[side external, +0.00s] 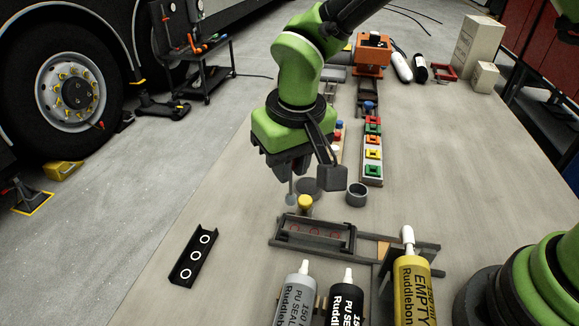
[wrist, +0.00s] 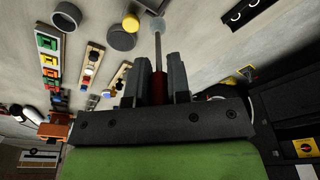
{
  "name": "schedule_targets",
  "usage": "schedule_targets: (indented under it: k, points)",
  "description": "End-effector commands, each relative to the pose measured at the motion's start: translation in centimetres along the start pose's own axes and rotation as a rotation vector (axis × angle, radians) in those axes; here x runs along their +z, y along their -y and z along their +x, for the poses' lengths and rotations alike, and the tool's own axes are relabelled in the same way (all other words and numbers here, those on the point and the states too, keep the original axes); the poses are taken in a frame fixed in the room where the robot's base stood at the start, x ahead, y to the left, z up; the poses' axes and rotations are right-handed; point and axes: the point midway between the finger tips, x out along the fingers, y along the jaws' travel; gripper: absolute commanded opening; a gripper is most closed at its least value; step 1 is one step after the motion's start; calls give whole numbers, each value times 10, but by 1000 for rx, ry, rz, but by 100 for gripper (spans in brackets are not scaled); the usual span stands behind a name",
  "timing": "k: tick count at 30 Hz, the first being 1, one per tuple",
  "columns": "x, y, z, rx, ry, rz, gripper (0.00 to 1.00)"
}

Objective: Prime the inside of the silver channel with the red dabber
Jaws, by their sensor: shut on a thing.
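My gripper (side external: 298,172) is shut on the red dabber. In the wrist view, the dabber's red handle (wrist: 158,90) sits between the fingers, with a thin metal stem ending in a round grey tip. In the side view, the stem and tip (side external: 291,198) hang down below the fingers, above the table. A grey channel (side external: 352,240), which looks like the silver one, lies in a fixture in front of and below the tip. Red rings show on its inside. The tip appears apart from the channel. The dabber's handle is hidden in the side view.
A black channel (side external: 193,254) with white rings lies left. A yellow-topped pot (side external: 305,204), a grey dish (side external: 308,186) and a grey cup (side external: 356,195) stand near the gripper. Sealant cartridges (side external: 412,285) stand in front. A rack of coloured pieces (side external: 373,154) lies behind.

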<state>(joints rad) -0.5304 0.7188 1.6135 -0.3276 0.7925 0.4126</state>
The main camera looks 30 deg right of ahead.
Motion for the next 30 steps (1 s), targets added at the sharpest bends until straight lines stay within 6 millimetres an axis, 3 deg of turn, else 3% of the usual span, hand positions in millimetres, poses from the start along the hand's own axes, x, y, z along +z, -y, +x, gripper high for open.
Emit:
schedule_targets:
  k: [12, 26, 30]
  points:
    - [-2, 0, -15, 0, -1, -1, 0]
    - [-2, 0, -17, 0, 0, -1, 0]
    - [5, -10, -18, 2, 1, 0, 0]
